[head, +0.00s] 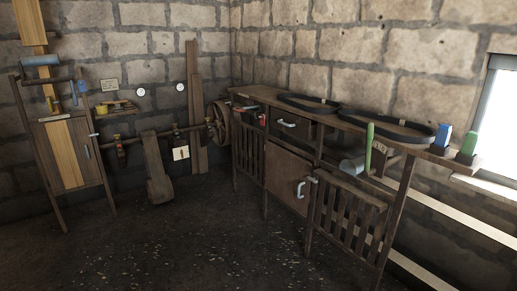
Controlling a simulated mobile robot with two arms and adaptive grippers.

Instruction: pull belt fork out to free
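Neither of my grippers is in view. I cannot tell for certain which part is the belt fork. A dark horizontal shaft (165,133) runs low along the back wall, with a large spoked wheel (219,122) at its right end. A wide brown strip or board (157,168) leans down from the shaft to the floor; I cannot tell whether it is a belt. A green upright handle (369,148) stands at the front of the bench, beside a small marked plate (379,147) and a grey rounded part (351,166). Two black belt loops (400,128) lie on the bench top.
A long wooden bench (262,97) with drawers and a cabinet door (290,180) lines the right wall. Blue (443,137) and green (468,146) blocks stand at its near end. A wooden stand (66,150) with a roller is at left.

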